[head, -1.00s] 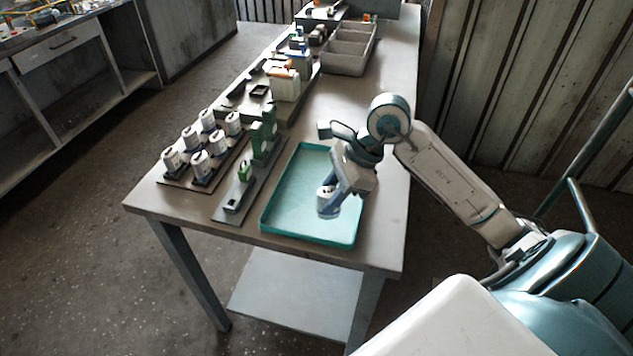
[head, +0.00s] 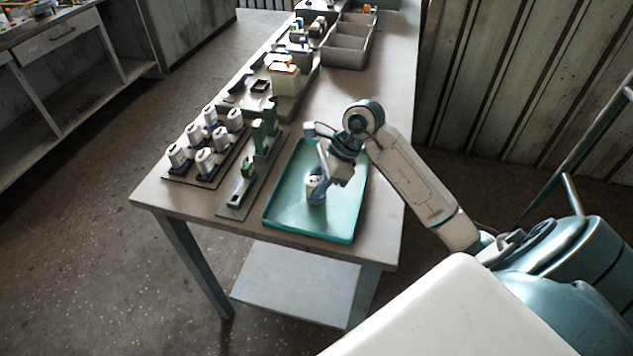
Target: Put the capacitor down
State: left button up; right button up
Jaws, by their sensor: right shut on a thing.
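The rest of the tray is empty. My left gripper is not in view.
A rack of several white capacitors (head: 205,162) stands at the left table edge. A plate with green blocks (head: 249,168) lies left of the tray. A housing with a cream block (head: 284,78) and a grey divided bin (head: 347,54) stand farther back.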

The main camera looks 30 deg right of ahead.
jog(key=shift+f, duration=0.2)
jog(key=o, duration=0.8)
jog(key=shift+r, duration=0.1)
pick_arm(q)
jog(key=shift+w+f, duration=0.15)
pick_arm(e)
jog(key=shift+d+r, duration=0.1)
jog(key=shift+r, duration=0.15)
pick_arm(q)
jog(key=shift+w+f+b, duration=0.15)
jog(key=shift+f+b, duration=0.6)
jog(key=shift+b, duration=0.15)
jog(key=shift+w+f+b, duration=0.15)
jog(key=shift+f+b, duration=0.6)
jog(key=shift+b, duration=0.1)
pick_arm(e)
jog(key=shift+v, duration=5.9)
